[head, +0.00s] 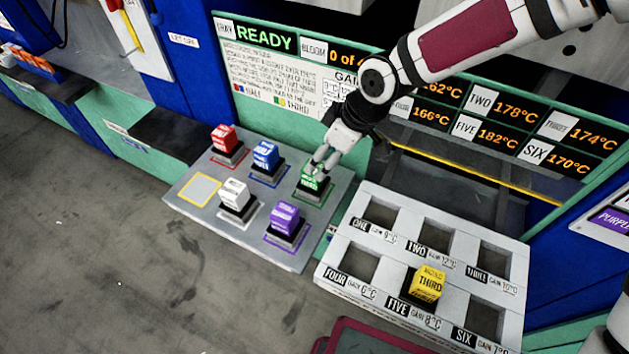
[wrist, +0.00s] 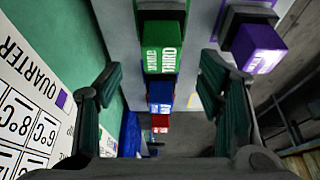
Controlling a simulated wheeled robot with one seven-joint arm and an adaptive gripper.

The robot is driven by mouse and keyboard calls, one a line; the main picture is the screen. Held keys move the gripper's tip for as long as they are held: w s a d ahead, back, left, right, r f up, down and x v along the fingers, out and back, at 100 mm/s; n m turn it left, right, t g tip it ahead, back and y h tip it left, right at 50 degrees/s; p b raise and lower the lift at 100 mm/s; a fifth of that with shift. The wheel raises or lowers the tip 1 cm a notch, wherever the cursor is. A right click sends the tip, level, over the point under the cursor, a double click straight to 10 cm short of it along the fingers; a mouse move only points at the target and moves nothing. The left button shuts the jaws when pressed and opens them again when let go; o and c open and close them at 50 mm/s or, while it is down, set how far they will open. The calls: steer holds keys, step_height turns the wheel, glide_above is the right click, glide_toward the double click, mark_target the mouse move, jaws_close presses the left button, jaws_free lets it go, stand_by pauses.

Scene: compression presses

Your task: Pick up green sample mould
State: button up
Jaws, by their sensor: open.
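The green sample mould (head: 310,183) stands on a dark block in its green-outlined spot at the far right of the grey tray (head: 187,203). In the wrist view the green mould (wrist: 164,60) shows near the top centre, with white lettering reading THIRD. My gripper (head: 322,160) is right at the mould in the head view, its fingers partly covering it. In the wrist view my gripper (wrist: 160,90) has its two fingers spread wide on either side, with the green mould between and beyond them. I cannot tell whether a finger touches it.
Red (head: 223,138), blue (head: 266,154), white (head: 234,194) and purple (head: 285,218) moulds stand on the same tray. To the right is a white rack (head: 398,238) with numbered openings; a yellow mould (head: 427,283) sits in FIVE. A green-and-black press front rises behind the tray.

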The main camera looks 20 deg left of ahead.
mark_target(313, 179)
steer(key=x, duration=0.6)
steer(key=shift+s+a+f+p, duration=0.15)
steer(key=shift+a+p, duration=0.05)
steer(key=shift+p, duration=0.1)
steer(key=shift+a+f, duration=0.15)
steer(key=shift+f, duration=0.3)
steer(key=shift+r, duration=0.1)
jaws_close()
